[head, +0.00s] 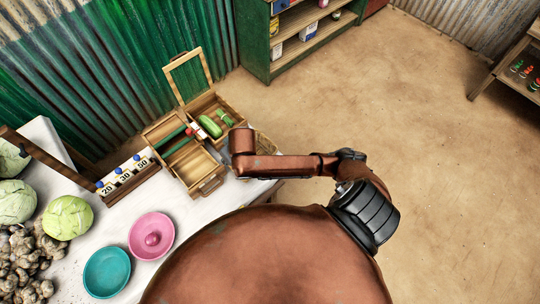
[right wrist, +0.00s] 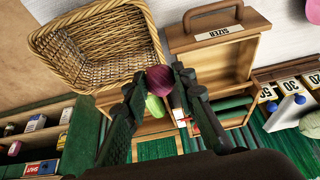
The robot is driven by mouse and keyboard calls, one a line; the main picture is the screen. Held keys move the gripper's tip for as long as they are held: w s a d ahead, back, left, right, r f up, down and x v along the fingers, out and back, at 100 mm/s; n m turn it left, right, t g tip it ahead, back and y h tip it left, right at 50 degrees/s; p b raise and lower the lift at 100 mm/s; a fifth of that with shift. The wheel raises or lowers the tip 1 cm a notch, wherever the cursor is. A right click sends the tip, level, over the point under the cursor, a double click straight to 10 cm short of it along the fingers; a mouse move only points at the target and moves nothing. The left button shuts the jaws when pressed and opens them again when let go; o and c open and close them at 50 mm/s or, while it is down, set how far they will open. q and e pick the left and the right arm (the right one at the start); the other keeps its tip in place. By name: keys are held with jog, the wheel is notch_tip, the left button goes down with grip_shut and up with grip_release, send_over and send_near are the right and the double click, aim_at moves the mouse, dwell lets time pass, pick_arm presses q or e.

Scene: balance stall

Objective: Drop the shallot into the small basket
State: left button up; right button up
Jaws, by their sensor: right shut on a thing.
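The shallot (right wrist: 160,78) is purple-red and round, held between the fingertips of my right gripper (right wrist: 158,88) in the right wrist view. The small basket (right wrist: 92,45) is woven wicker and appears empty. The shallot shows at the basket's lower right rim in that view; I cannot tell its height over the rim. In the head view the basket (head: 264,146) is partly hidden behind my right arm, and the shallot and gripper tips are hidden. My left gripper is not in view.
A wooden box marked SIZER (right wrist: 218,50) with compartments stands beside the basket, with a green cucumber (head: 210,126) in one. On the white table are a pink dish (head: 143,226), a teal dish (head: 107,272), cabbages (head: 67,217) and a numbered rack (head: 127,178).

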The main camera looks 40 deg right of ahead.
jog(key=w+d+f+n+g+y+p, duration=0.1)
jog(key=w+d+f+n+y+p, duration=0.15)
jog(key=d+n+p, duration=0.7)
notch_tip(320, 180, down, 6)
jog(key=d+m+b, duration=0.2)
jog(key=m+b, duration=0.1)
jog(key=b, duration=0.7)
jog(key=shift+w+d, duration=0.25)
jog(key=shift+w, duration=0.05)
jog(key=o, duration=1)
